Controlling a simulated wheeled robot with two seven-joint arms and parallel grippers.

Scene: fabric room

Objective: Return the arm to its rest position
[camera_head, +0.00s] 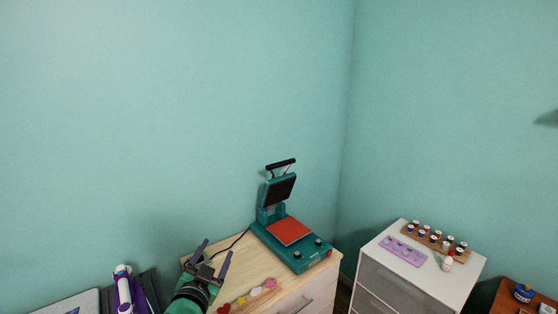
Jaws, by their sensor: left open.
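My left gripper (214,250) is at the lower middle of the head view, with its arm coming in from the bottom. Its two purple-grey fingers point up and stand apart, with nothing between them. It is over the left part of a light wooden cabinet top (225,272). My right gripper is not in view.
A teal heat press (297,253) stands open on the cabinet, right of my gripper. Several small coloured shapes (254,294) lie near its front edge. A white drawer unit (408,280) holds a bottle rack (434,241) and a purple tray (403,252). A purple-white object (124,290) stands at left.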

